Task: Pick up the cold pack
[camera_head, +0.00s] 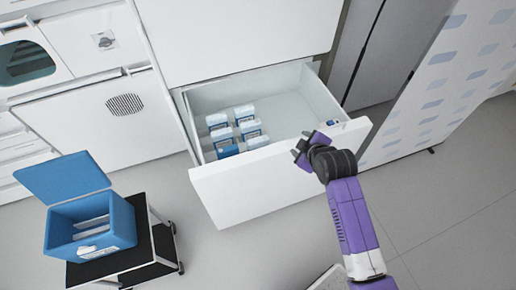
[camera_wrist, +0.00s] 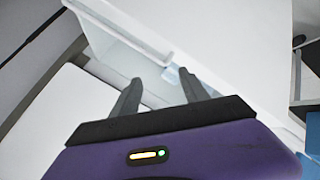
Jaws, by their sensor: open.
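Several white and blue packs (camera_head: 250,128) sit in rows at the left side of an open white drawer (camera_head: 245,185). I cannot tell by label which one is the cold pack. My gripper (camera_head: 304,148) is open and empty at the drawer's front panel, near its top right edge, to the right of the packs. In the wrist view my gripper's two dark fingers (camera_wrist: 160,88) are spread apart, with the drawer's pale inside (camera_wrist: 110,50) beyond them. A small pale blue shape shows just past the fingers, too unclear to name.
A blue box (camera_head: 70,222) with its lid open stands on a black cart (camera_head: 150,250) at the lower left and holds white items. A tall panel with blue patches (camera_head: 440,90) stands at the right. The grey floor between cart and drawer is clear.

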